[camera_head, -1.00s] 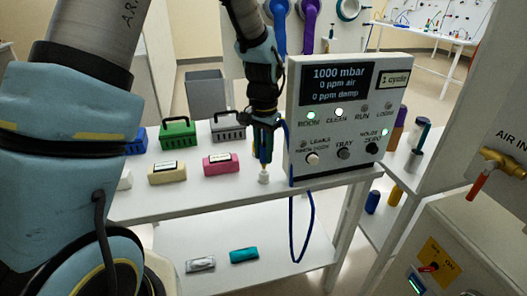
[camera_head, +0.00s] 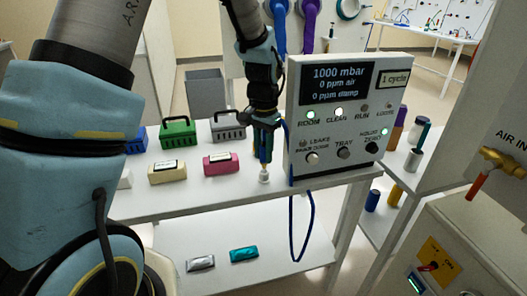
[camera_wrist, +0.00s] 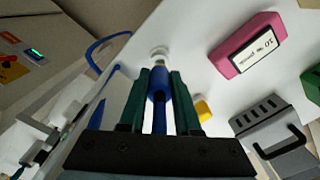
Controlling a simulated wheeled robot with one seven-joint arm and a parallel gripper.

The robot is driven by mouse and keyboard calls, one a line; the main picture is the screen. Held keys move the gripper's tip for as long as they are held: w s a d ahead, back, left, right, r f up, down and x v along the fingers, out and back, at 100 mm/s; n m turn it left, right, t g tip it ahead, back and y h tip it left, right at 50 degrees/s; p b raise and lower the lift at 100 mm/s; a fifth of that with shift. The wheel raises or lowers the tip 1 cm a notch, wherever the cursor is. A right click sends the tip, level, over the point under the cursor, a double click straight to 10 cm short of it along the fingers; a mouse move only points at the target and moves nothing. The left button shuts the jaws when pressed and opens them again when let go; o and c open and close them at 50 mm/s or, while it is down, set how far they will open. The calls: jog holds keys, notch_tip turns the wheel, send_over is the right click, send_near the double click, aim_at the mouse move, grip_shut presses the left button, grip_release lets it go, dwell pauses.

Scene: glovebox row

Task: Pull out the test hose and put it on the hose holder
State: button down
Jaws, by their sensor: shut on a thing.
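The blue test hose (camera_head: 308,225) hangs in a loop below the table edge, beside the instrument panel; it also shows in the wrist view (camera_wrist: 104,44). My gripper (camera_head: 264,156) points down over the table, left of the panel. In the wrist view its dark green fingers (camera_wrist: 160,85) are shut on the blue end of the hose (camera_wrist: 159,82). A short white post (camera_head: 264,177), which looks like the hose holder, stands on the table directly below the fingertips. White also shows just beyond the blue end. I cannot tell whether the end touches the post.
The instrument panel (camera_head: 345,115) stands close right of my gripper. A pink box (camera_head: 220,165), a cream box (camera_head: 168,172) and green (camera_head: 178,134) and grey (camera_head: 228,125) cases stand to the left. The lower shelf (camera_head: 225,275) holds silver and teal packets.

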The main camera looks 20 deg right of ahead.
aim_at(263, 161)
jog(key=shift+f+b, duration=0.85)
jog(key=shift+f, duration=0.7)
jog(key=c, duration=0.5)
grip_release()
jog(key=shift+c, duration=0.2)
notch_tip(263, 161, up, 11)
jog(key=shift+f+b, duration=0.1)
jog(key=shift+b, duration=1)
